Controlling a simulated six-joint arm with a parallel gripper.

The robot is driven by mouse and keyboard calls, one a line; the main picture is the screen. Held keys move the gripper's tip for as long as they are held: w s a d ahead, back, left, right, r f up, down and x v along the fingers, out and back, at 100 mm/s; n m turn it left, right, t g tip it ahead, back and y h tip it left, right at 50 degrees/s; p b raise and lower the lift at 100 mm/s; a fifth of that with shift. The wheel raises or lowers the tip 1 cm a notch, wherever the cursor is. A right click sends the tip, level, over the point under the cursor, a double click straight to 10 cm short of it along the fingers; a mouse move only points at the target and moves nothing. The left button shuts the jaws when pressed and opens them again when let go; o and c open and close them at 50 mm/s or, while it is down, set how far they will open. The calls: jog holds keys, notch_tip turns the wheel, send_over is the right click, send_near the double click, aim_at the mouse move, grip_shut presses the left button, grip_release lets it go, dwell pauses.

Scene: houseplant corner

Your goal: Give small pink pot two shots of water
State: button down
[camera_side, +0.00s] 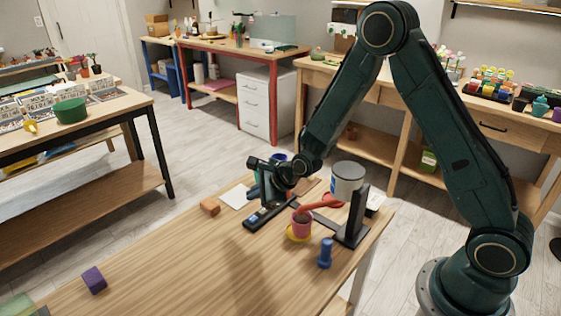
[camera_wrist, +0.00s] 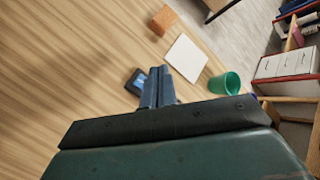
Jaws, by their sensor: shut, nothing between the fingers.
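The small pink pot (camera_side: 302,226) stands upright on a yellow saucer (camera_side: 290,236), with dark soil in it. A red spout-like piece (camera_side: 318,207) reaches over the pot beside a black stand (camera_side: 353,220). A flat dark device (camera_side: 258,218) with a light blue patch lies left of the pot; it also shows in the wrist view (camera_wrist: 133,82). My gripper (camera_side: 255,190) is shut and empty, just above the device's far part. In the wrist view my fingertips (camera_wrist: 158,70) hide part of the device. I cannot tell whether they touch it.
A grey-white container (camera_side: 347,181) stands behind the stand. A blue bottle (camera_side: 325,254) stands in front. A white card (camera_wrist: 186,58), an orange-brown block (camera_wrist: 163,20) and a green cup (camera_wrist: 226,84) are near my gripper. A purple block (camera_side: 94,279) lies front left; the table's middle is clear.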

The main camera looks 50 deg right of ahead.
aim_at(256, 219)
jog(key=shift+f, duration=2.5)
jog(key=shift+f, duration=0.95)
dwell(1.3)
jog(key=shift+r, duration=0.95)
jog(key=shift+r, duration=2.5)
